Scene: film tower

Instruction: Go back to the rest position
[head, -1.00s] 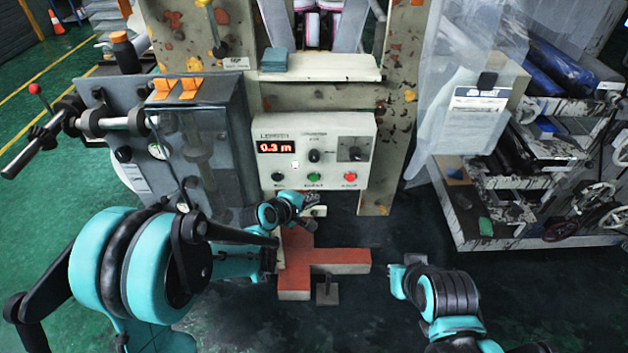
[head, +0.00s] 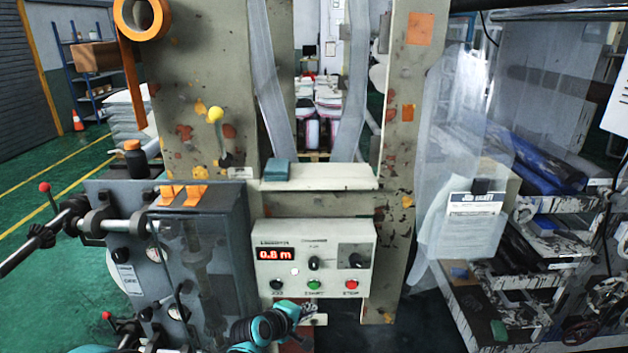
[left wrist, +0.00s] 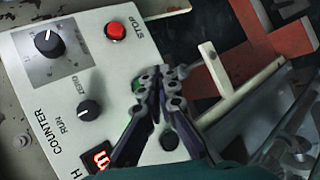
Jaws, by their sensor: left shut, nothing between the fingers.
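My left gripper (head: 308,311) is shut and empty, low in the head view, at the lower edge of the control box (head: 345,245). The red stop button (head: 352,284) and green start button (head: 314,285) are clear of the fingers in the head view. The display (head: 275,254) reads 0.8 m. My right gripper is out of view.
A grey machine housing (head: 205,250) with a handled shaft (head: 70,222) stands at the left. A pale shelf (head: 335,177) with a blue-grey block (head: 276,170) is above the box. A rack with rolls (head: 550,155) stands at the right. A red-orange base (left wrist: 275,50) shows in the wrist view.

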